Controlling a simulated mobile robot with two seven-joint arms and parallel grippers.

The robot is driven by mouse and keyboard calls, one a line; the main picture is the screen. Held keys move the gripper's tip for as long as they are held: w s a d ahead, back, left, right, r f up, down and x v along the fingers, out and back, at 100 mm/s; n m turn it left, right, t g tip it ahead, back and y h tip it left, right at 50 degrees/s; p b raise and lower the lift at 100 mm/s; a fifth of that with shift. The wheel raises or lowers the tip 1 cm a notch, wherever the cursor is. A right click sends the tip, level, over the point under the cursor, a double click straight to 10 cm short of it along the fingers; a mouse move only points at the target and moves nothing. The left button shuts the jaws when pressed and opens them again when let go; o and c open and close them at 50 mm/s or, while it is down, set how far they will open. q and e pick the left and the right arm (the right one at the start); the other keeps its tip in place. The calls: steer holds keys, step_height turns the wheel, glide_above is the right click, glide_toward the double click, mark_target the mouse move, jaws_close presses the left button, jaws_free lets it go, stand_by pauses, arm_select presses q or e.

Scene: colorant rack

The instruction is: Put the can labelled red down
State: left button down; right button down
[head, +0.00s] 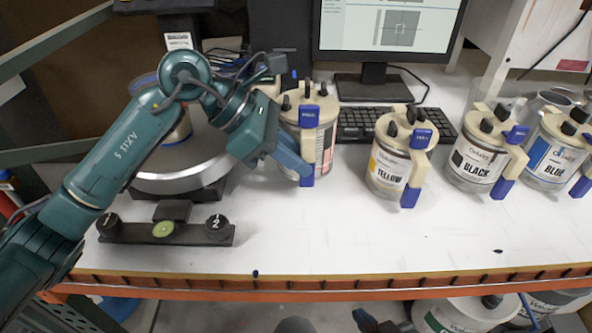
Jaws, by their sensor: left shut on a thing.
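The can (327,141) at the left end of the row is cream-lidded with a blue-tipped handle. Its label is turned to the side, and I cannot read the word red on it. My left gripper (301,172) is shut on the can's handle from the left, near its lower blue end. The can is upright and at or just above the white tabletop; I cannot tell whether its base touches.
Cans labelled yellow (386,170), black (470,166) and blue (545,163) stand to the right. A keyboard (362,122) and monitor are behind. A round metal machine (165,184) with a container on it is left, behind my arm.

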arm_select(q)
steer(key=shift+w+f, duration=0.1)
steer(key=shift+f, duration=1.8)
steer(key=c, duration=1.4)
jaws_free()
steer(key=shift+f, duration=0.1)
steer(key=shift+o, duration=0.2)
steer(key=v, duration=1.2)
steer(key=shift+b, duration=0.45)
